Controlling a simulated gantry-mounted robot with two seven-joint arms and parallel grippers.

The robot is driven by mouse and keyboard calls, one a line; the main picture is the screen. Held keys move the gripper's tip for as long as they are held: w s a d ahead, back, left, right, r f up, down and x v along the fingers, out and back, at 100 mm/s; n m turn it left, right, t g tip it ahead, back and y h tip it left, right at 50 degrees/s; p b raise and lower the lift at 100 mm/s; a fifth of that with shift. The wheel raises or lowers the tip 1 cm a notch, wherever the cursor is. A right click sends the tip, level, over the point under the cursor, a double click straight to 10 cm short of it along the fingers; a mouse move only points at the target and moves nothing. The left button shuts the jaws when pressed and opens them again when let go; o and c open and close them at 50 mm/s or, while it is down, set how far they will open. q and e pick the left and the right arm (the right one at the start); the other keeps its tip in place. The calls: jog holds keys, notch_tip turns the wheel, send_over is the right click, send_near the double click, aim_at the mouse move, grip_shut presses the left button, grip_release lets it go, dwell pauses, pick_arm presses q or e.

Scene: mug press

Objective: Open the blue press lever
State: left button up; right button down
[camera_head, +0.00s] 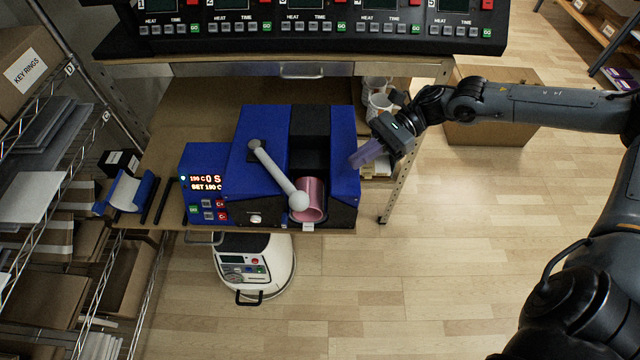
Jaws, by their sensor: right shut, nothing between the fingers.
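The blue mug press (260,148) stands near the front of a brown table. Its grey lever (275,172) slants over the top, from a pivot at the upper left to a white ball knob at the lower right. A pink mug (311,200) sits in the press slot, just right of the knob. My right gripper (359,161) is at the press's right edge, its purple fingers shut and empty, pointing left and down. It is apart from the lever. My left gripper is not in view.
A control box (203,184) with a lit display is joined to the press's left. White mugs (378,104) stand behind, near my right arm. A row of control panels (320,25) sits on the shelf above. A wire shelf (60,200) stands at left.

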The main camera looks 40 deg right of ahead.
jog(key=x, duration=1.1)
dwell(0.3)
